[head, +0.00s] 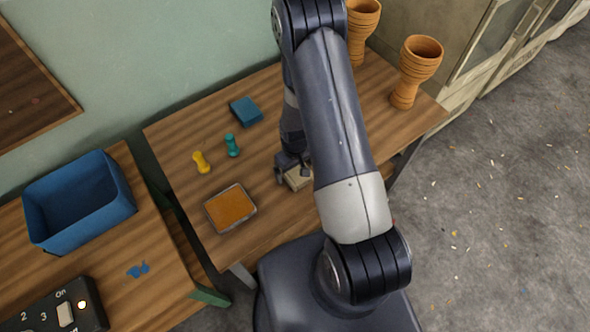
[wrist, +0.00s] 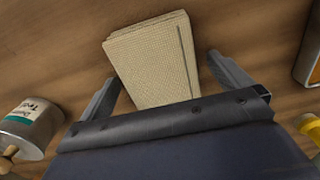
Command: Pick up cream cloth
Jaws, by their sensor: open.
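The cream cloth (wrist: 150,62) is a folded, woven stack lying flat on the wooden table. In the wrist view it sits between and just beyond the two fingers of my gripper (wrist: 164,80). The fingers are apart, one on each side of the cloth's near end, with a gap on both sides. In the head view the cloth (head: 297,179) shows only in part, under my gripper (head: 292,172) and next to my arm, which hides the rest of it.
An orange-filled tray (head: 231,208) lies left of the cloth. Yellow (head: 201,162) and teal (head: 232,145) pegs and a folded blue cloth (head: 245,111) lie behind. Goblet drums (head: 416,70) stand at the back right. In the wrist view a labelled can (wrist: 32,122) is at left.

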